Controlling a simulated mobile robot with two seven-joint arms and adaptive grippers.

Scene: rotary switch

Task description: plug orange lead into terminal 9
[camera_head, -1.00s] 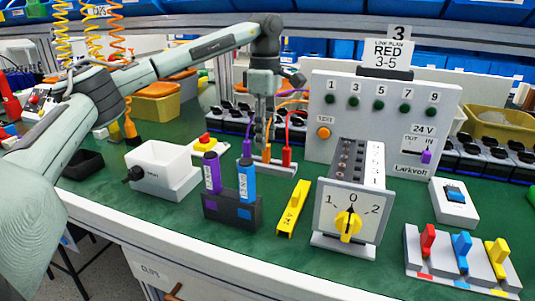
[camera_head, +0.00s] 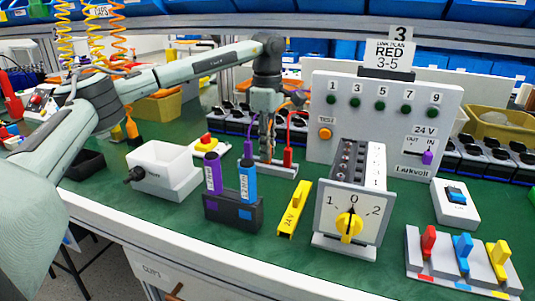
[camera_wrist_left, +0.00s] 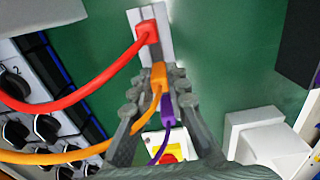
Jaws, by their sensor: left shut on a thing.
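My left gripper (camera_head: 267,152) is shut on the orange plug (camera_wrist_left: 158,76), which stands in a pale holder strip (camera_head: 282,170). In the left wrist view the fingertips (camera_wrist_left: 158,80) lie on both sides of this plug. Its orange lead (camera_wrist_left: 85,155) curves away to the left. A red plug (camera_head: 288,156) and a purple plug (camera_head: 248,149) stand on either side in the same strip. The rotary switch box (camera_head: 345,208) has a row of dark terminals (camera_head: 347,160) on top and its yellow knob (camera_head: 348,223) near 0. Its terminal numbers are too small to read. My right gripper is not in view.
A lamp panel (camera_head: 345,100) stands behind the switch box. A holder with purple and blue cylinders (camera_head: 232,210), a yellow tool (camera_head: 294,208) and a white box (camera_head: 165,165) stand in front. Lever switches (camera_head: 462,262) are at the right.

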